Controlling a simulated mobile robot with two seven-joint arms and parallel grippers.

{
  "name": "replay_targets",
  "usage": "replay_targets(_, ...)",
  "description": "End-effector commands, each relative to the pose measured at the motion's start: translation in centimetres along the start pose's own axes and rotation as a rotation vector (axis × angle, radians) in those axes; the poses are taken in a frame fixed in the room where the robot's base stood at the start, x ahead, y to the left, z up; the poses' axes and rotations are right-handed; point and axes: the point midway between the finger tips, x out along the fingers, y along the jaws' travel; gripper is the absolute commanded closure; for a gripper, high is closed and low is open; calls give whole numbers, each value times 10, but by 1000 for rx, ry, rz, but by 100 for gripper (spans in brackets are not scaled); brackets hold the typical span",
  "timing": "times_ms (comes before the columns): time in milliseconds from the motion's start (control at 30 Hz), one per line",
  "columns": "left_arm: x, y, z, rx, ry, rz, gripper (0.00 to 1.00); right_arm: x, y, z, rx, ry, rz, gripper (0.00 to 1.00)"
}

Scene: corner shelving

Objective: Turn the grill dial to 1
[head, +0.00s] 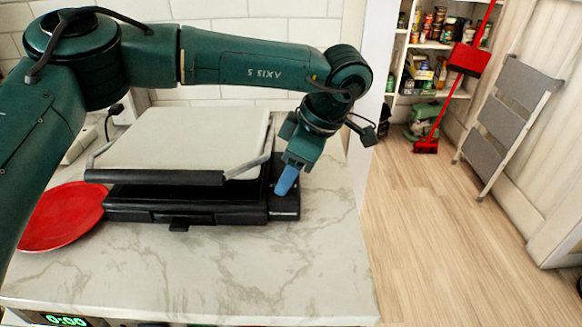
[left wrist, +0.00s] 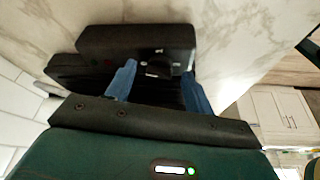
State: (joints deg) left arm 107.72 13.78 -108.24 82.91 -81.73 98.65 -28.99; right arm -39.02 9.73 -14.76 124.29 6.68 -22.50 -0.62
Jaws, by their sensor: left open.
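The grill (head: 180,145), with a light top plate and a black base, stands on the marble counter. Its black side control box (head: 287,208) is at its right end and also shows in the left wrist view (left wrist: 135,38). In that view the small dark dial (left wrist: 158,68) lies between the blue fingertips of my left gripper (left wrist: 159,71). In the head view my left gripper (head: 286,182) points down at the control box. It is open; I cannot tell whether either finger touches the dial. The dial's setting is too small to read. My right gripper is not in view.
A red plate (head: 62,216) lies on the counter left of the grill. The counter (head: 200,275) in front of the grill is clear. A shelf with jars, a red broom (head: 470,60) and a folded step ladder (head: 507,125) stand beyond the counter's right edge.

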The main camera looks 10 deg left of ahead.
Motion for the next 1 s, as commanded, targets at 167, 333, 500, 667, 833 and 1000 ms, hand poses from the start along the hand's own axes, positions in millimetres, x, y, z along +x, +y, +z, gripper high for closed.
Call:
replay_targets(167, 0, 0, 0, -1, 0, 0, 47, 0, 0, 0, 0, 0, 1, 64)
replay_targets(333, 0, 0, 0, -1, 0, 0, 59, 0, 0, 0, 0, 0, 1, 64)
replay_targets(500, 0, 0, 0, -1, 1, 0, 73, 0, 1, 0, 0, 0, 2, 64)
replay_targets(667, 0, 0, 0, 0, 1, 0, 86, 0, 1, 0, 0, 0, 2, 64)
replay_targets(833, 0, 0, 0, 1, 1, 1, 92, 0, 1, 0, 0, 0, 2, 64)
replay_targets(1000, 0, 0, 0, 26, 1, 11, 92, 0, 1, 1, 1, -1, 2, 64)
